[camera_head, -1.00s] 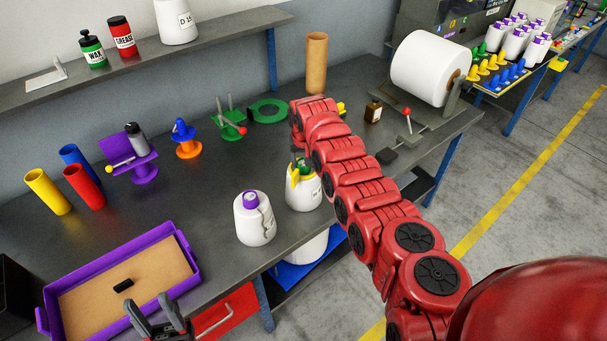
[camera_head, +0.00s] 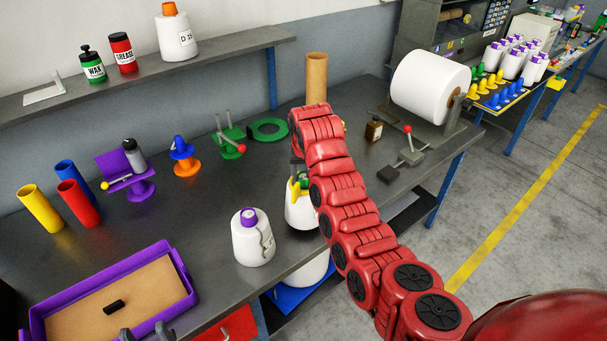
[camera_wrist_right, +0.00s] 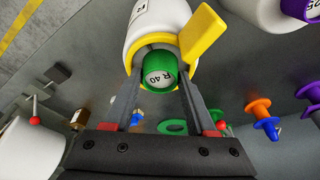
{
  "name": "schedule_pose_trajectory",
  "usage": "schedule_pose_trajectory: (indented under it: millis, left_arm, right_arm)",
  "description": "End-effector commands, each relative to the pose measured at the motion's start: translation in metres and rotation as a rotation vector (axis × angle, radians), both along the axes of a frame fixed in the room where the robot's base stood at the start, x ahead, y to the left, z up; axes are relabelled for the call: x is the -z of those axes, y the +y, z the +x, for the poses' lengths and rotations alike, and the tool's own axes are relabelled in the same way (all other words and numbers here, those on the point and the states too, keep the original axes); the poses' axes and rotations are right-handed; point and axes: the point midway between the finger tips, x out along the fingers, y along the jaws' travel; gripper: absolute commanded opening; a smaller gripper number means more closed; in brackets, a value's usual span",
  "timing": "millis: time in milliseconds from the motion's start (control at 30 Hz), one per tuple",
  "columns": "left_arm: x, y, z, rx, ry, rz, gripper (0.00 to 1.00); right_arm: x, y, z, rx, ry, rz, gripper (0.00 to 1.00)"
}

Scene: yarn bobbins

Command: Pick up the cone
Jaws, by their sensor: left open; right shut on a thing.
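A white yarn cone (camera_head: 298,212) with a green top and a yellow tag is at the front edge of the bench, partly hidden by my right arm. In the right wrist view the cone (camera_wrist_right: 150,32) shows a green end marked R 40 inside a yellow collar. My right gripper (camera_head: 298,172) comes down from above and is shut on the cone's green top. A second white cone (camera_head: 251,246) with a purple top stands to its left, apart from it. My left gripper (camera_head: 145,334) is open and empty at the bottom edge, over the purple tray.
The purple tray (camera_head: 180,262) with a small black piece is at the lower left. Coloured tubes (camera_head: 78,203) and small stands line the bench back. A brown tube (camera_head: 316,75) and a large white roll (camera_head: 428,85) stand behind my right arm. The bench middle is clear.

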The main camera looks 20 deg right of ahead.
Motion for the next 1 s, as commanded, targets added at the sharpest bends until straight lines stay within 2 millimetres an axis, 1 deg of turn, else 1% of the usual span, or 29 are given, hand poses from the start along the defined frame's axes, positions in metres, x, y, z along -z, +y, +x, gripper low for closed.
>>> schedule_pose_trajectory:
  millis: [33, 200, 233, 267, 400, 433, 600, 700, 900, 1000]
  left_arm:
    - [0.004, 0.000, 0.000, 0.000, 0.000, 0.000, 0.50]
    - [0.005, 0.000, 0.000, 0.000, 0.000, 0.000, 0.50]
    - [-0.006, 0.000, 0.000, 0.000, 0.001, 0.000, 0.50]
    - [-0.012, 0.000, 0.000, 0.000, 0.000, 0.000, 0.50]
    - [-0.029, 0.000, 0.000, 0.000, 0.000, 0.000, 0.50]
    - [-0.028, 0.000, 0.000, 0.000, 0.000, 0.000, 0.50]
    - [-0.033, 0.000, 0.000, 0.000, 0.000, 0.000, 0.50]
    - [-0.035, 0.000, 0.000, 0.000, 0.000, 0.000, 0.50]
    - [-0.034, 0.000, 0.000, 0.000, 0.000, 0.000, 0.50]
    - [-0.034, 0.000, 0.000, 0.000, 0.000, 0.000, 0.50]
  right_arm:
    - [0.002, 0.002, -0.006, 0.002, -0.003, 0.004, 0.00]
    - [-0.002, 0.006, -0.030, 0.004, -0.006, 0.007, 0.00]
    - [-0.008, 0.006, -0.034, 0.004, -0.002, 0.005, 0.00]
    - [-0.008, 0.007, -0.038, 0.001, 0.000, 0.004, 0.00]
    - [-0.011, 0.010, -0.057, 0.007, 0.001, 0.011, 0.00]
    - [-0.010, 0.014, -0.062, 0.000, -0.001, 0.010, 0.00]
    - [-0.011, 0.020, -0.092, 0.000, -0.006, 0.011, 0.00]
    - [-0.011, 0.021, -0.108, 0.002, -0.001, 0.011, 0.00]
    - [-0.013, 0.024, -0.126, 0.000, -0.003, 0.004, 0.00]
    - [-0.013, 0.023, -0.131, 0.003, -0.002, 0.004, 0.00]
